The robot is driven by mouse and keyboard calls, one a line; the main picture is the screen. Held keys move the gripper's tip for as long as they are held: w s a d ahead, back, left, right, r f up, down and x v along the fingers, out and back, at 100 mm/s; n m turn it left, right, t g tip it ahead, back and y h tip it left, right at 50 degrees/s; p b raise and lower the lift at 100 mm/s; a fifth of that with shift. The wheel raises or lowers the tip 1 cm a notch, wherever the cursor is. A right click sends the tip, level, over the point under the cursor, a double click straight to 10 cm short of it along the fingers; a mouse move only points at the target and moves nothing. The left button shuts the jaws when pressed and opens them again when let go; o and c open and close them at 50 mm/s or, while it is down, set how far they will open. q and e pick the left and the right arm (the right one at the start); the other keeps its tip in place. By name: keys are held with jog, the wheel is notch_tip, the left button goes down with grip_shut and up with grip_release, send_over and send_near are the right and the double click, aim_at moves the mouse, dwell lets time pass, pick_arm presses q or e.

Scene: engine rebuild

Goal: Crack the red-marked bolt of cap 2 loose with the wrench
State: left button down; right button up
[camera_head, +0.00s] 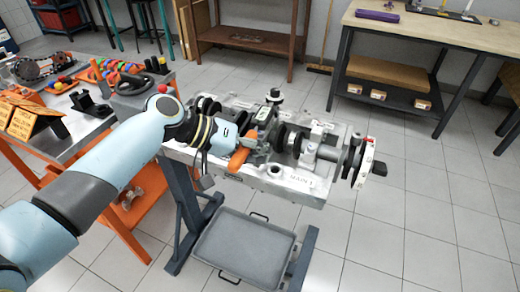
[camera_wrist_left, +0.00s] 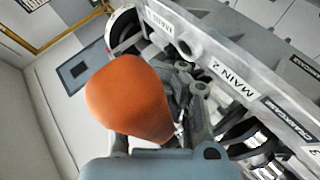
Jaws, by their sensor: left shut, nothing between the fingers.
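The engine block (camera_head: 290,178) lies on a stand with its crankshaft (camera_head: 345,160) and bearing caps facing up. An orange handle (camera_head: 239,158), apparently the wrench's, lies at the block's near edge beside my left gripper (camera_head: 254,142). The orange handle (camera_wrist_left: 128,97) fills much of the left wrist view, where a short silver part shows at its narrow end. My left gripper (camera_wrist_left: 184,95) is shut, with its fingers over the block near the MAIN 2 label (camera_wrist_left: 216,69). The red-marked bolt cannot be made out; the gripper and handle hide part of cap 2. My right gripper is out of view.
A grey drip tray (camera_head: 243,250) lies below the stand. An orange-framed tool cart (camera_head: 100,122) with sockets and small parts stands at left. A wooden workbench (camera_head: 450,35) stands at back right. The floor right of the stand is clear.

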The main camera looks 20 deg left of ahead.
pick_arm(q)
jog(key=shift+d+r, duration=0.1)
jog(key=shift+d, duration=0.1)
dwell(0.3)
jog(key=shift+w+d+n+t+p, duration=0.25)
jog(key=shift+d+n+t+p, duration=0.25)
jog(key=shift+d+n+p, duration=0.25)
jog(key=shift+w+d+n+t+y+p, duration=0.15)
jog(key=shift+d+n+t+y+p, duration=0.15)
jog(key=shift+d+y+p, duration=0.15)
jog(key=shift+w+d, duration=0.2)
jog(key=shift+d, duration=0.1)
jog(key=shift+d+n+t+y, duration=0.15)
jog(key=shift+n+t+y, duration=0.1)
jog(key=shift+t, duration=0.05)
jog(key=shift+w+d+n+p, duration=0.35)
jog(key=shift+d+n+p, duration=0.15)
jog(key=shift+d+p, duration=0.2)
jog(key=shift+t+y, duration=0.3)
